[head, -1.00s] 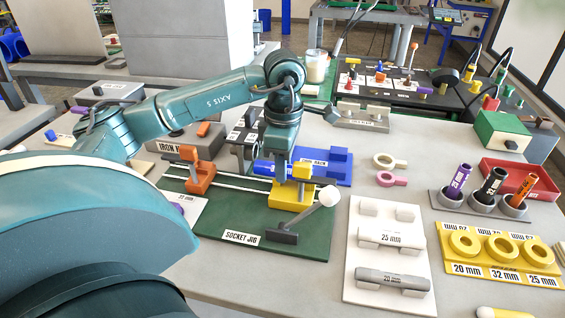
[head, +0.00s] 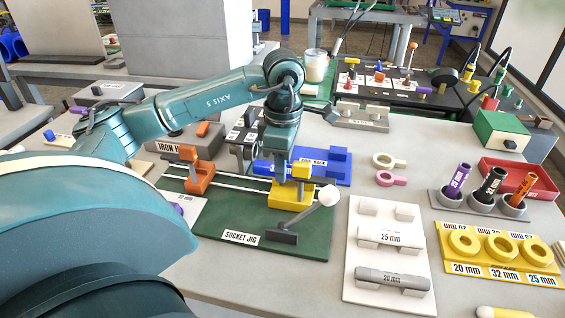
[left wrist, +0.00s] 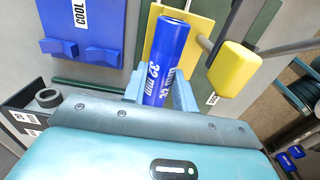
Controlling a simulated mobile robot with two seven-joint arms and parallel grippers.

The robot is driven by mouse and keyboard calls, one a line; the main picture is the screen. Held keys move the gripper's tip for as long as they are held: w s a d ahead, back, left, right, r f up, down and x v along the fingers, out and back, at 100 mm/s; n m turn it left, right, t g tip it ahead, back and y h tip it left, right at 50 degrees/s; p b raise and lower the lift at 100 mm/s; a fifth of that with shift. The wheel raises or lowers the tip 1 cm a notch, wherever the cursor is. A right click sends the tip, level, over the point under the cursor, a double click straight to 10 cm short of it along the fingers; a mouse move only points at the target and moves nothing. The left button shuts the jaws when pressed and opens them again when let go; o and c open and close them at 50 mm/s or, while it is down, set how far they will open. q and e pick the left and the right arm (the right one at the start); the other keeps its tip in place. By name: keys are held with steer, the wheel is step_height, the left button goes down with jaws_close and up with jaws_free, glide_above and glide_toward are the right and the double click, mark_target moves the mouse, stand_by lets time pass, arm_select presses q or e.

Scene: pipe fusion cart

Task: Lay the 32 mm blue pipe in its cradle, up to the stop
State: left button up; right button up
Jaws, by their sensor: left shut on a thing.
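The 32 mm blue pipe (left wrist: 168,62) is in my left gripper (left wrist: 160,95), between its light blue fingers in the left wrist view. The label faces the camera; the far end lies over or against the yellow block (left wrist: 196,35). Contact between them cannot be told. In the head view, my left gripper (head: 280,172) points down at the green socket jig (head: 240,238), just left of the yellow block (head: 291,196). My arm hides most of the pipe there. The jig's stop cannot be made out clearly. My right gripper is not in view.
An orange clamp (head: 199,172) stands left on the jig; a lever with a white knob (head: 329,196) rises at its front right. The blue cool rack (head: 330,165) lies behind. A white pipe rack (head: 365,288) and yellow ring tray (head: 490,270) are to the right.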

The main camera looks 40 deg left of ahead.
arm_select(q)
steer(key=shift+d+f, duration=0.15)
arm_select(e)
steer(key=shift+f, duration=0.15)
arm_select(q)
steer(key=o, duration=0.8)
steer(key=shift+w, duration=0.1)
steer(key=shift+o, duration=1.2)
step_height(320, 180, up, 13)
steer(key=p, duration=0.3)
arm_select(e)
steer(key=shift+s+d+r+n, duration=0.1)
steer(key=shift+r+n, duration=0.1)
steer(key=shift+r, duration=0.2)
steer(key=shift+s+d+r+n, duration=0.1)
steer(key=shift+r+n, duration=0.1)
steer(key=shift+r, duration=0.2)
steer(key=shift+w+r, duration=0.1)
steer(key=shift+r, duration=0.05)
